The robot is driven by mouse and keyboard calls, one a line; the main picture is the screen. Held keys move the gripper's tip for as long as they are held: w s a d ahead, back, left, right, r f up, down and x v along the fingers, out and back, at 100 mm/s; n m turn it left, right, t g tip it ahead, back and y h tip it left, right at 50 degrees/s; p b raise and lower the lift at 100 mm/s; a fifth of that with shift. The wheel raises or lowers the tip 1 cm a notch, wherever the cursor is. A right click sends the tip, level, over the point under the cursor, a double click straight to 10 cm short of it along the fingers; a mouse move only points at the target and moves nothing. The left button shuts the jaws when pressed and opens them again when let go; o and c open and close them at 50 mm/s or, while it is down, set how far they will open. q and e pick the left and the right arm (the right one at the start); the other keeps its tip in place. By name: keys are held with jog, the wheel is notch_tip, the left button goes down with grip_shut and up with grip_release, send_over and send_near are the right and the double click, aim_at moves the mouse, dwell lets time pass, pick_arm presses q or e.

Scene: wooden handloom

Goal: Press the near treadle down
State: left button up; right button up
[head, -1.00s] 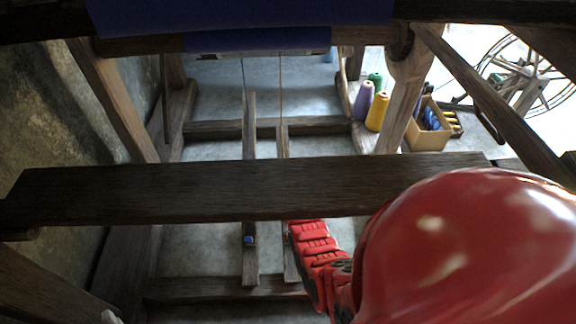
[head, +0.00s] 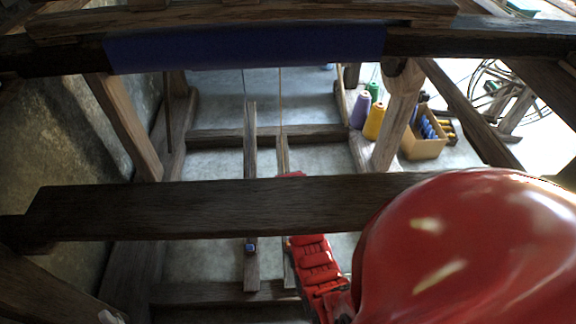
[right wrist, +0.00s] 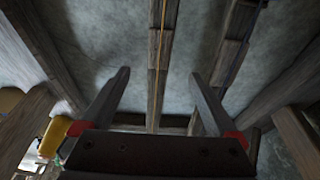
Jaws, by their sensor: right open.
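Two long wooden treadles run under the loom in the head view. The left one (head: 250,150) carries a small blue mark and a dark cord; the right one (head: 283,155) has a yellow cord. I cannot tell for sure which is called near. My right arm reaches under the bench plank, which hides most of the gripper. In the right wrist view my right gripper (right wrist: 160,74) is open and empty, its fingers on either side of the yellow-corded treadle (right wrist: 156,65). The other treadle (right wrist: 233,45) lies to the right there. Contact cannot be told. My left gripper is not seen.
The bench plank (head: 200,208) crosses above the treadles. A floor crossbar (head: 215,135) and loom posts (head: 395,115) frame the space. Grey floor shows between.

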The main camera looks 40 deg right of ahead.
jog(key=v, duration=0.3)
